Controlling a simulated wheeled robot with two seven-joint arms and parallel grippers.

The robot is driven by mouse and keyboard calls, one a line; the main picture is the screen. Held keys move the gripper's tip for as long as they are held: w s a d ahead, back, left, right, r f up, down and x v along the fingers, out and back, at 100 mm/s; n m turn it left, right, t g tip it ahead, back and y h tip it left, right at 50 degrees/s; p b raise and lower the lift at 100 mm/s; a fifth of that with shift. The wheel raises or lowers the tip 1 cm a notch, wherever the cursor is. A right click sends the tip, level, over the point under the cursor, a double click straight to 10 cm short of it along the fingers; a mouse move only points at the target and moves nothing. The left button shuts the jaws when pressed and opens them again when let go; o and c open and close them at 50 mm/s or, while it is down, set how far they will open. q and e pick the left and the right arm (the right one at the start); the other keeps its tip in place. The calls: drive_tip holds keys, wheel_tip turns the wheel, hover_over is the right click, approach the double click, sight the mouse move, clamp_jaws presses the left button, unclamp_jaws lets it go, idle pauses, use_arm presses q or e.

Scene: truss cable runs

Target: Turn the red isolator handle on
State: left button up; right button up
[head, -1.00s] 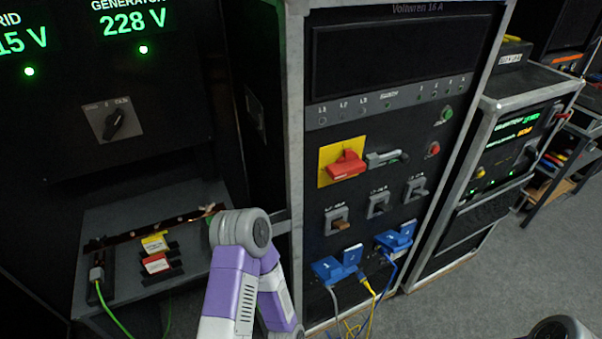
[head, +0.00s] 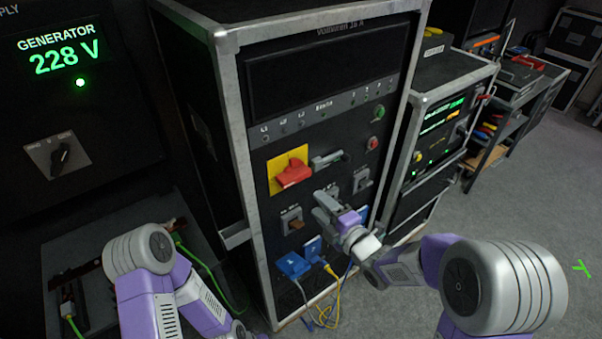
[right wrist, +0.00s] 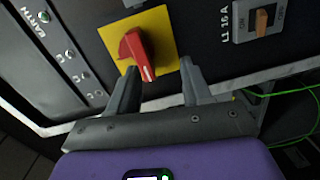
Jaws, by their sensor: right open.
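The red isolator handle (head: 293,174) sits on a yellow plate (head: 273,188) on the front of the black rack in the head view. In the right wrist view the red handle (right wrist: 137,52) lies just beyond my fingertips, toward the left finger, on its yellow plate (right wrist: 163,26). My right gripper (head: 322,204) is open and empty, below and to the right of the handle in the head view. It also shows in the right wrist view (right wrist: 160,72), its fingers apart and not around the handle. My left arm shows at lower left, but its gripper is not visible.
A grey lever (head: 328,160) sits right of the handle. Breaker switches (head: 292,221) lie below, with blue plugs (head: 292,265) and hanging cables under them. Another rack (head: 440,130) stands to the right. Open floor (head: 540,200) lies at the right.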

sight(298, 180)
drive_tip(key=shift+n+y, duration=0.5)
drive_tip(key=shift+n, duration=0.3)
drive_tip(key=w+a+r, duration=0.1)
drive_tip(key=w, duration=0.1)
drive_tip(key=w+a+r, duration=0.1)
drive_tip(key=w+a, duration=0.3)
drive_tip(key=shift+a+r+p, duration=0.1)
drive_tip(key=shift+r+p, duration=0.3)
drive_tip(key=shift+c, duration=0.2)
clamp_jaws()
